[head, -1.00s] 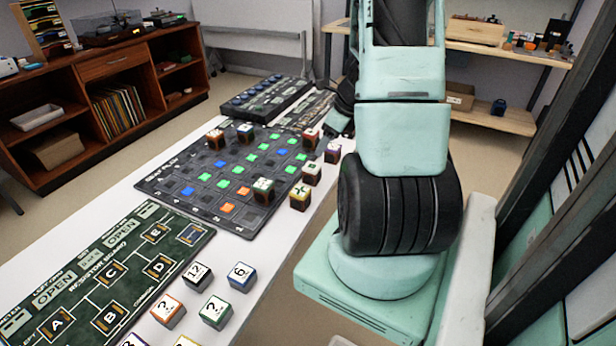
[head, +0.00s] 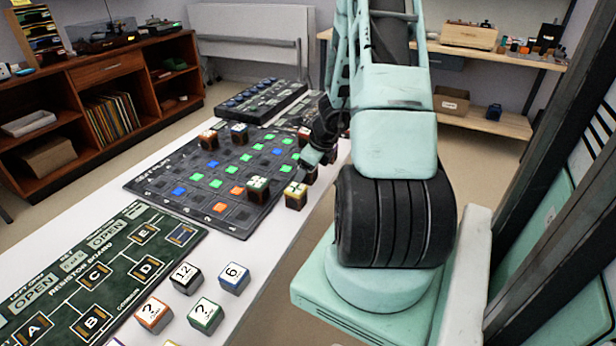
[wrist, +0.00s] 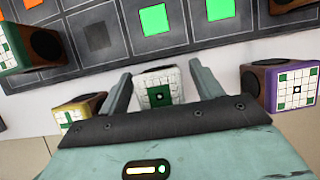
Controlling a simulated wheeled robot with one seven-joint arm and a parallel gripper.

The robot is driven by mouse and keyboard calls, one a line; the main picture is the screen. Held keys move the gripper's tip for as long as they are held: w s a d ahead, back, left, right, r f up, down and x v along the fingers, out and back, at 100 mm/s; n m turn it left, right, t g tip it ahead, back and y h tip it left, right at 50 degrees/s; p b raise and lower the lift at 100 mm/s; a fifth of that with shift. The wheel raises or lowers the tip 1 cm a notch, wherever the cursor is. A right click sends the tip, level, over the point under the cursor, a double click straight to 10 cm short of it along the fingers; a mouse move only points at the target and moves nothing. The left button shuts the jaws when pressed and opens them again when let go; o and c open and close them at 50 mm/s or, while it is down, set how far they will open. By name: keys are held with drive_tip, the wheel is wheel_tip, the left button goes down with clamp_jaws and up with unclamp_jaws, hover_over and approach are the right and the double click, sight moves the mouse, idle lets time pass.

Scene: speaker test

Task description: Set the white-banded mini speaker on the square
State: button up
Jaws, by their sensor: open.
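In the wrist view, my gripper (wrist: 161,72) is open, its two fingers on either side of a small cube speaker (wrist: 158,86) with a whitish band and a white face with green squares. I cannot tell whether the fingers touch it. Its lower part is hidden behind my gripper. In the head view, my gripper (head: 312,155) is low over the table at the mat's right edge. The dark grid mat (head: 150,188) has lit green, blue and orange squares; a green square (wrist: 154,20) lies just beyond the cube. I cannot tell which square is meant.
A purple-banded speaker (wrist: 291,87) stands to the right of my gripper; a yellow-banded one (wrist: 80,116) stands close on the left. A green-banded speaker (head: 257,188) stands on the mat. Numbered cubes and a green resistor board (head: 120,262) occupy the near table.

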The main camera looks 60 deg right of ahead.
drive_tip(key=c, duration=1.2)
drive_tip(key=shift+r, duration=0.15)
